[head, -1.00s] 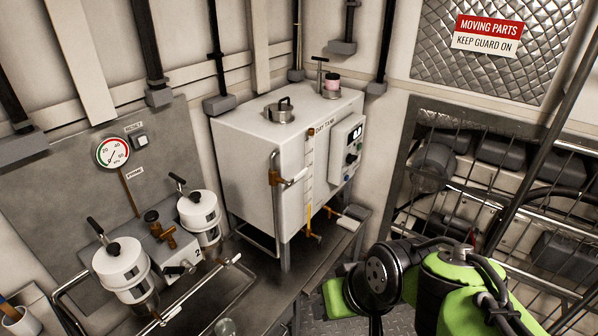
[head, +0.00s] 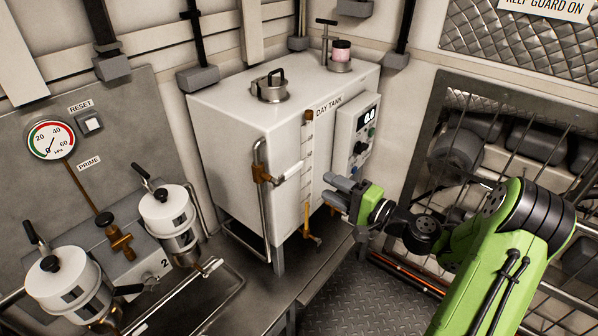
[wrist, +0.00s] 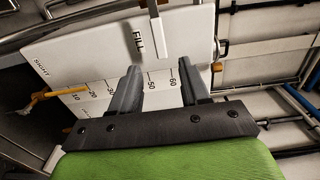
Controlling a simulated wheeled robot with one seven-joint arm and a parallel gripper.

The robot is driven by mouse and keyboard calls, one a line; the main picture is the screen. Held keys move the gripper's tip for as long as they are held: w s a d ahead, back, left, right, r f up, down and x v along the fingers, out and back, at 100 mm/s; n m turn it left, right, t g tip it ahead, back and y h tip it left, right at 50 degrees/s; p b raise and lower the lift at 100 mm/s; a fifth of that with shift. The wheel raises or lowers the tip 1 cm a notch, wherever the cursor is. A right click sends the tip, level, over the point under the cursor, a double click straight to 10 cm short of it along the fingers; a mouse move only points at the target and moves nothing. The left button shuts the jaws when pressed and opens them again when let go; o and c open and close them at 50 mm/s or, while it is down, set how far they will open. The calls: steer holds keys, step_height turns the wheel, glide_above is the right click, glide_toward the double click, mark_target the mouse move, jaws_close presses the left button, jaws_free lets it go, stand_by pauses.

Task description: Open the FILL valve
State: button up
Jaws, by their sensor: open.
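The white day tank (head: 232,135) stands in the middle of the head view. On its front, a brass valve (head: 262,173) with a white lever (head: 290,172) sits on a vertical pipe; the lever sticks out sideways to the right. In the wrist view, a FILL label (wrist: 138,40) shows on the tank face, and a pale lever (wrist: 155,22) lies beside it at the top edge. My gripper (head: 338,193) is in front of the tank, right of and slightly below the lever, apart from it. Its fingers (wrist: 159,75) are spread with nothing between them.
A yellow-handled valve (head: 312,228) hangs below the tank front; it shows at left in the wrist view (wrist: 45,94). A control box (head: 356,138) is on the tank's right side. Two white filter canisters (head: 168,215) stand at left. A barred guard (head: 500,150) is at right.

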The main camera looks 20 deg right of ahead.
mark_target(296, 170)
steer(key=x, duration=1)
steer(key=shift+w, duration=0.1)
jaws_close()
